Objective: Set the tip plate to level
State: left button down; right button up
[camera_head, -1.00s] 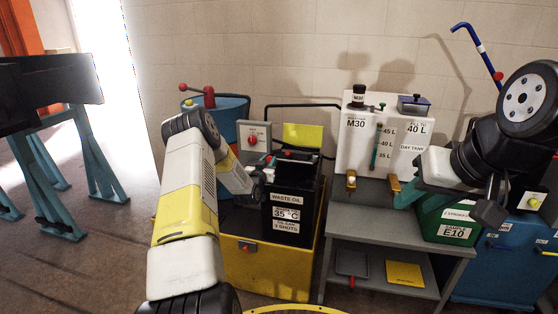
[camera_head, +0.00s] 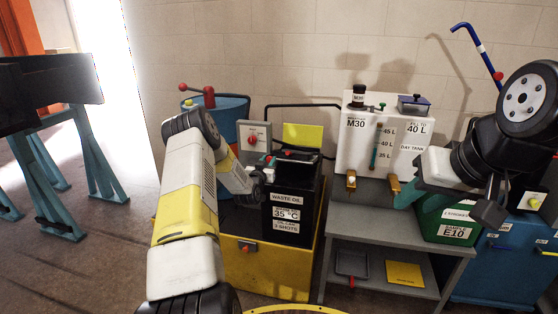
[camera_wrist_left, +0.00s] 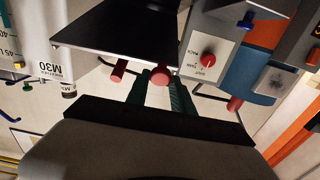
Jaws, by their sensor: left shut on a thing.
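My left gripper (camera_head: 264,177) is at the upper left side of the black waste oil box (camera_head: 291,212) in the head view. In the left wrist view its green fingers (camera_wrist_left: 161,84) are shut on a red-ended handle (camera_wrist_left: 160,75) beside a dark plate (camera_wrist_left: 125,28). I cannot tell for sure whether this dark plate is the tip plate, nor its exact tilt. A second red-ended peg (camera_wrist_left: 118,70) stands beside the handle. My right gripper (camera_head: 407,190), with teal fingers, is in front of the day tank's right side; its opening is unclear.
The white day tank (camera_head: 365,145) has brass taps and stands above a grey shelf (camera_head: 345,235). A switch box with a red knob (camera_head: 252,139) and a blue drum (camera_head: 228,106) are left of the waste oil box. A green can (camera_head: 440,222) stands right.

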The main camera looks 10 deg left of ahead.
pick_arm(q)
jog(key=f, duration=0.3)
jog(key=s+f+t, duration=0.1)
jog(key=f, duration=0.3)
jog(key=s+f+t, duration=0.1)
jog(key=f, duration=0.3)
jog(key=shift+s, duration=0.15)
jog(key=shift+s+f, duration=0.1)
jog(key=shift+f, duration=0.65)
jog(key=c, duration=1.3)
grip_release()
jog(key=shift+f, duration=0.1)
jog(key=shift+o, duration=1)
jog(key=shift+a, duration=0.1)
jog(key=shift+r, duration=0.25)
jog(key=s+f, duration=0.1)
jog(key=s, duration=0.6)
jog(key=shift+s+f, duration=0.25)
jog(key=shift+f, duration=0.1)
